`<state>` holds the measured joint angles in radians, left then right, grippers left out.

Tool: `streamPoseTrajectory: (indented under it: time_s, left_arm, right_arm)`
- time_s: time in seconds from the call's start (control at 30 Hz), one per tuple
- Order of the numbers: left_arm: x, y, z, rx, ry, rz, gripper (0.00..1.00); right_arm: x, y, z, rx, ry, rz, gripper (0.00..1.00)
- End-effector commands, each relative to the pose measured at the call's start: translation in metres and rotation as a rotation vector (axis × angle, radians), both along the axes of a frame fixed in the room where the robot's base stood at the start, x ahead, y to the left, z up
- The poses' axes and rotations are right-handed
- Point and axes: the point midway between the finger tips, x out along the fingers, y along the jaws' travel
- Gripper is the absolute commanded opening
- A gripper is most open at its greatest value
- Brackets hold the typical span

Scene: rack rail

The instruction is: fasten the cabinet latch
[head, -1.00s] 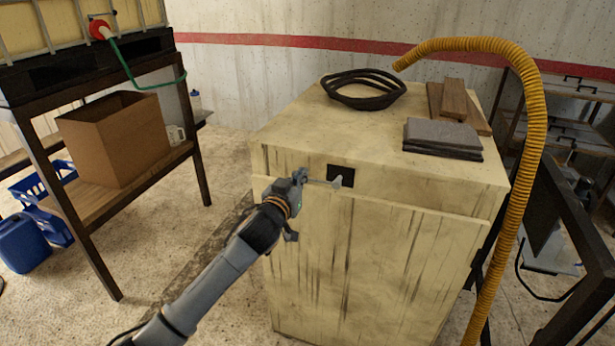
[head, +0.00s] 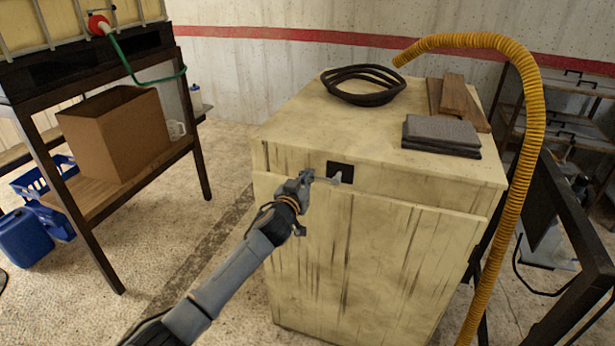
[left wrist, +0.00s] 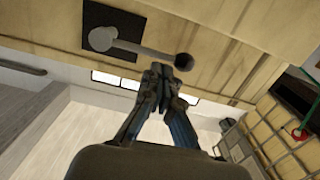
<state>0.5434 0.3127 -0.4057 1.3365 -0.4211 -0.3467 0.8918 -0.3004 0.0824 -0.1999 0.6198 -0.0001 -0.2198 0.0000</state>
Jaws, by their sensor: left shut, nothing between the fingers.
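The pale wooden cabinet (head: 380,250) stands in the middle of the head view with its door face toward me. Its latch has a black plate (head: 341,171) near the top of the front. A grey lever with a round knob (left wrist: 184,62) runs across from the plate (left wrist: 97,17) in the left wrist view. My left gripper (head: 311,179) is shut and empty at the lever's knob end. In the left wrist view its fingertips (left wrist: 160,72) lie close beside the knob; I cannot tell whether they touch. My right gripper is not in view.
A black cable coil (head: 363,85), grey slabs (head: 441,135) and wooden boards (head: 459,100) lie on the cabinet top. A yellow hose (head: 530,130) hangs down along its right side. A rack with a cardboard box (head: 115,135) stands at left, with open floor between.

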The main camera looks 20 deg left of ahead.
Motion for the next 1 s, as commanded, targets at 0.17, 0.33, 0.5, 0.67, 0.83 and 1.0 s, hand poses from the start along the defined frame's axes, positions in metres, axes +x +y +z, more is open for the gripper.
streamPoseTrajectory:
  time_s: [0.17, 0.33, 0.5, 0.67, 0.83, 1.0]
  left_arm:
    - [0.000, 0.000, -0.002, -0.019, 0.001, 0.000, 0.00]
    - [0.000, 0.001, -0.005, -0.055, 0.002, 0.000, 0.00]
    - [0.000, 0.001, -0.007, -0.077, 0.004, 0.000, 0.00]
    - [0.000, 0.002, -0.010, -0.115, 0.005, 0.001, 0.00]
    - [0.000, 0.002, -0.017, -0.198, 0.008, 0.001, 0.00]
    - [0.000, 0.002, -0.028, -0.336, 0.013, 0.001, 0.00]
  right_arm:
    - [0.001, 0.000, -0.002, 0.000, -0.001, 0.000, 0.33]
    - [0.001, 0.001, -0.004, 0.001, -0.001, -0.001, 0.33]
    - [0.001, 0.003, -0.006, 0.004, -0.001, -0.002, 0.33]
    - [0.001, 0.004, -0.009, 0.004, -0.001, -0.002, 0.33]
    - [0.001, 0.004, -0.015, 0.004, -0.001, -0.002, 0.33]
    - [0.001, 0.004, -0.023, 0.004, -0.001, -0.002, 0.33]
